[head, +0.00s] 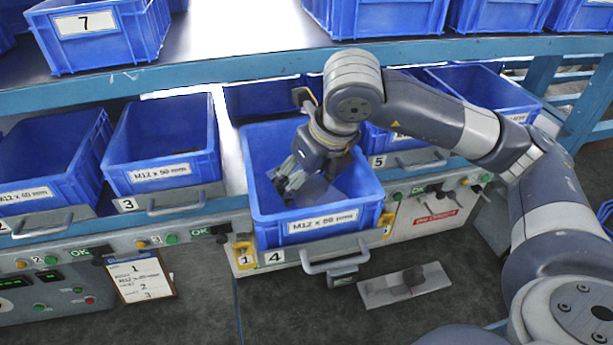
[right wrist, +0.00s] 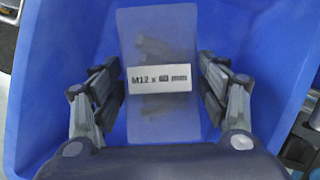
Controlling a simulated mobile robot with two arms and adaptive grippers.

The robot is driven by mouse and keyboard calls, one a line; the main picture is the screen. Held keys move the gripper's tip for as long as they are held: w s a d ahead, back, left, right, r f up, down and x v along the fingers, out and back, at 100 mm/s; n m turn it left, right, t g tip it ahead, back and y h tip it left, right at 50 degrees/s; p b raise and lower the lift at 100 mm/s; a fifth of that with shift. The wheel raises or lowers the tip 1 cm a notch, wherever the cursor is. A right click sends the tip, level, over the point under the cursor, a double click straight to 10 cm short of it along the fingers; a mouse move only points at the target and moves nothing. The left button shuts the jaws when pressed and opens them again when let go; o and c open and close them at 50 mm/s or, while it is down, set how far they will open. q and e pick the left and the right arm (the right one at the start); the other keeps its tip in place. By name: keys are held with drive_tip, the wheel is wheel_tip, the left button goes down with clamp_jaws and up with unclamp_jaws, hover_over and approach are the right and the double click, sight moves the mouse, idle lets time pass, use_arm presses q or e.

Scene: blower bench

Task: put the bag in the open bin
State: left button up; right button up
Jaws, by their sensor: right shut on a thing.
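The bag (right wrist: 160,110) is clear plastic with a white label reading about M12 x 60 mm and dark pieces inside. In the right wrist view it lies between the two fingers of my right gripper (right wrist: 160,88), which is shut on it. In the head view this gripper (head: 305,185) points down inside the open blue bin (head: 262,222) at slot 4, which stands pulled forward; its front label looks like M12 x 60 mm. The bin's blue inside (right wrist: 60,45) surrounds the bag. I cannot tell whether the bag touches the bin floor. My left gripper is not in view.
Blue bins stand left, M12 x 50 mm (head: 160,140) and M12 x 40 mm (head: 60,165); others sit behind my right arm. A shelf edge (head: 230,62) with more bins, including bin 7 (head: 100,35), is above. A handle (head: 335,258) sticks out below the open bin.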

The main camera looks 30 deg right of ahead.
drive_tip(key=o, duration=1.4)
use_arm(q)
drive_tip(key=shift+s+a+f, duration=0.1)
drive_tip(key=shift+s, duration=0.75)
